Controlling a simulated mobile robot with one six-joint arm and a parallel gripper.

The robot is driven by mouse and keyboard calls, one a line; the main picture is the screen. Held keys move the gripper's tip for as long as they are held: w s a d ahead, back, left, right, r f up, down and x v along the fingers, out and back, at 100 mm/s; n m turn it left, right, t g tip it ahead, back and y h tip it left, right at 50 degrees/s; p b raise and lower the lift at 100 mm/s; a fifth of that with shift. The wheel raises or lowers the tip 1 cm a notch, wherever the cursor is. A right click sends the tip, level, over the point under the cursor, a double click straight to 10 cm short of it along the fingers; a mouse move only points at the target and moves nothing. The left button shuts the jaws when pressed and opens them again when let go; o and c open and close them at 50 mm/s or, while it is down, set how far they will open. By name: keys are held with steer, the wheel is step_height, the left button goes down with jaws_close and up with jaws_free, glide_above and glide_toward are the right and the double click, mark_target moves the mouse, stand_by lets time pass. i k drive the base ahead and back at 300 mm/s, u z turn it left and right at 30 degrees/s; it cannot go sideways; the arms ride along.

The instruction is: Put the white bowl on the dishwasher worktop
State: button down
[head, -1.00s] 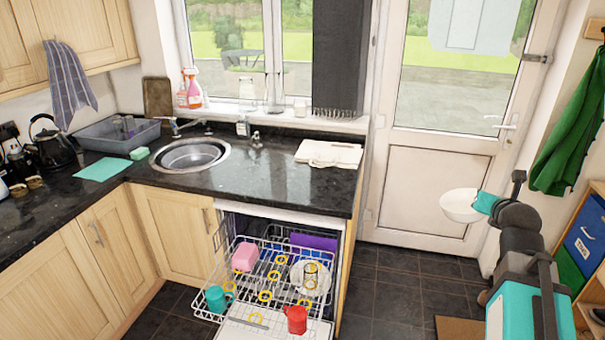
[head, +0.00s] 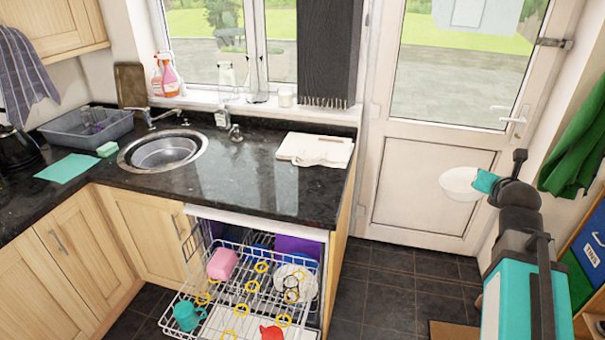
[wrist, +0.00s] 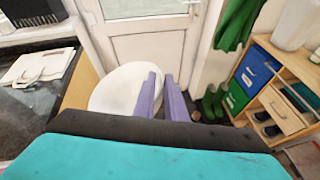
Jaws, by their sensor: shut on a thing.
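The white bowl (head: 459,184) is held up in front of the door, at the end of my arm. My gripper (head: 482,182) is shut on its rim. In the wrist view the bowl (wrist: 117,90) shows beside and behind the finger pads (wrist: 160,98), partly hidden by them. The dishwasher worktop (head: 255,185) is the black speckled counter above the open dishwasher, to the left of the bowl and apart from it. Its near right part is bare.
The sink (head: 163,152) is further left. The open dishwasher's pulled-out rack (head: 215,300) holds cups and plates below the worktop. A shelf unit (head: 590,255) stands at the right.

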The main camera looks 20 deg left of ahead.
mark_target(236, 176)
steer(key=i, duration=2.45)
steer(key=u, duration=3.85)
steer(key=i, duration=0.15)
steer(key=z, duration=3.8)
steer(key=i, duration=0.15)
steer(key=u, duration=1.4)
